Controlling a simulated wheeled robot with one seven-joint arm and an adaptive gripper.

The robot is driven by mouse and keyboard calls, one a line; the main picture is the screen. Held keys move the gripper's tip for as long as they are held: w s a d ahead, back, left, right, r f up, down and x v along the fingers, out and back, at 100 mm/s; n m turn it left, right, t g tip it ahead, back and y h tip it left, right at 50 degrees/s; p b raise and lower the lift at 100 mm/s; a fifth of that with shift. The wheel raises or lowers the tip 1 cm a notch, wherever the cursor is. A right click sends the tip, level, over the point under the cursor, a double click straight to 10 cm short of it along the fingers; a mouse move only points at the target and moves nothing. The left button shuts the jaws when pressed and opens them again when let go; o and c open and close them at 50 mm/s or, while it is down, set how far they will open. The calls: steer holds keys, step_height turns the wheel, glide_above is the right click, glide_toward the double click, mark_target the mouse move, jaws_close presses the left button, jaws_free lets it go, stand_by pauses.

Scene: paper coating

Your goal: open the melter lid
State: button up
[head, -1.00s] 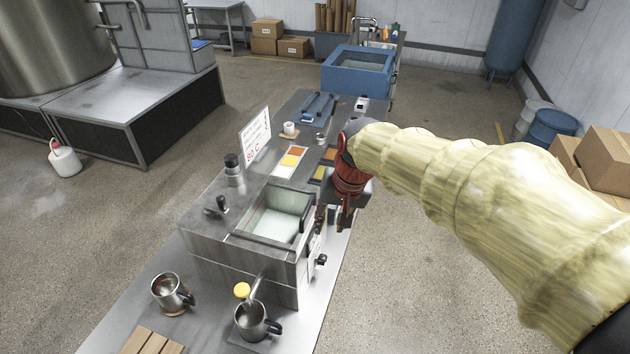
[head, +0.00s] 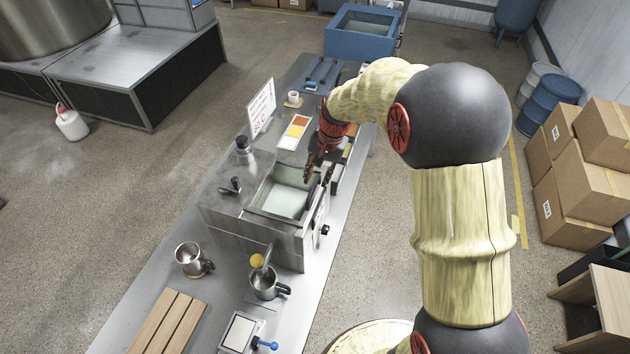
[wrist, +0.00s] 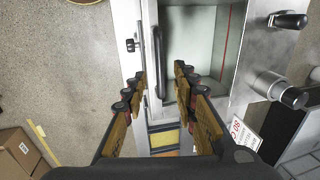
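The melter (head: 250,235) is a steel box on the bench with a rectangular opening. Its pale interior and a red line on the inner wall show in the wrist view (wrist: 205,50). A dark bar handle (wrist: 157,62) runs along the opening's edge on the gripper's side; it belongs to a narrow strip or lid edge. I cannot tell whether a clear lid covers the opening. My gripper (head: 318,170) is over the far right corner of the melter, pointing down. In the wrist view my gripper (wrist: 162,88) is open, with the handle ahead between its fingers, apparently not gripped.
A valve lever (head: 231,186) and a black-capped cylinder (head: 243,146) stand on the melter's top left. A spout hangs over a steel mug (head: 264,284); another mug (head: 190,260) is left. A sign (head: 262,107) stands behind. Cartons (head: 575,180) stand right on the floor.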

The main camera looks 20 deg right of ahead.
mark_target(314, 187)
steer(key=shift+w+a+f, duration=0.15)
steer(key=shift+f, duration=0.75)
steer(key=shift+w+a+f, duration=0.1)
steer(key=shift+a+f, duration=0.05)
steer(key=shift+f, duration=0.7)
steer(key=shift+c, duration=0.3)
jaws_close()
